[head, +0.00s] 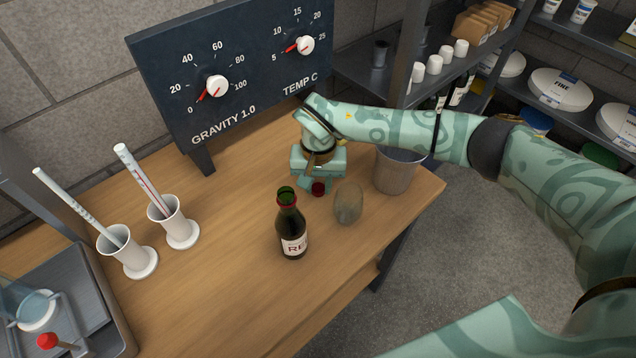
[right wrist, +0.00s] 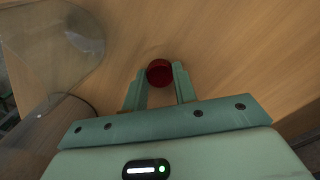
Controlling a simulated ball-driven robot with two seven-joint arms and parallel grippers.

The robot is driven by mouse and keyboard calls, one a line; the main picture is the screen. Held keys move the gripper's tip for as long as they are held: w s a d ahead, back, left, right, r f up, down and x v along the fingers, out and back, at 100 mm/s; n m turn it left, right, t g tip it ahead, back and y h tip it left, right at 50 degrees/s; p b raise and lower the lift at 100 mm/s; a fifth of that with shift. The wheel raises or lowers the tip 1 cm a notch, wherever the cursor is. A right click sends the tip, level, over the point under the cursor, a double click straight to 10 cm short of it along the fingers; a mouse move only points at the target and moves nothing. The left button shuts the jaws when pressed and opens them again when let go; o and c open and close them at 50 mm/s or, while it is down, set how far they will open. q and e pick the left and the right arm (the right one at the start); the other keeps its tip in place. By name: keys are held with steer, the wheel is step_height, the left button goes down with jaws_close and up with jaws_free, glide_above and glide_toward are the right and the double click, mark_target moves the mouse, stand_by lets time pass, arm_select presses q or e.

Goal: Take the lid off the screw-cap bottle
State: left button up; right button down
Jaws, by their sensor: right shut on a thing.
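The dark green bottle (head: 291,228) with a pale label stands upright on the wooden table. Its neck shows an open green mouth with a red band just below it and no lid on top. The small dark red lid (head: 319,188) is between the fingertips of my right gripper (head: 312,184), behind and to the right of the bottle. In the right wrist view the lid (right wrist: 159,72) sits between the tips of the two fingers (right wrist: 159,82), which are shut on it. Whether the lid touches the table is unclear. My left gripper is not in view.
A translucent brownish vessel (head: 347,204) stands right of the bottle, close to my right gripper. A grey bin (head: 396,171) is at the table's right edge. Two white holders (head: 126,253) (head: 174,225) with tubes stand at left. A gauge board (head: 235,80) rises behind.

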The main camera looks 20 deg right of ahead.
mark_target(318, 188)
steer(key=shift+f, duration=0.1)
steer(key=c, duration=1.1)
jaws_free()
step_height(318, 188, up, 12)
steer(key=p, duration=0.3)
steer(key=shift+r, duration=0.2)
steer(key=shift+s, duration=0.1)
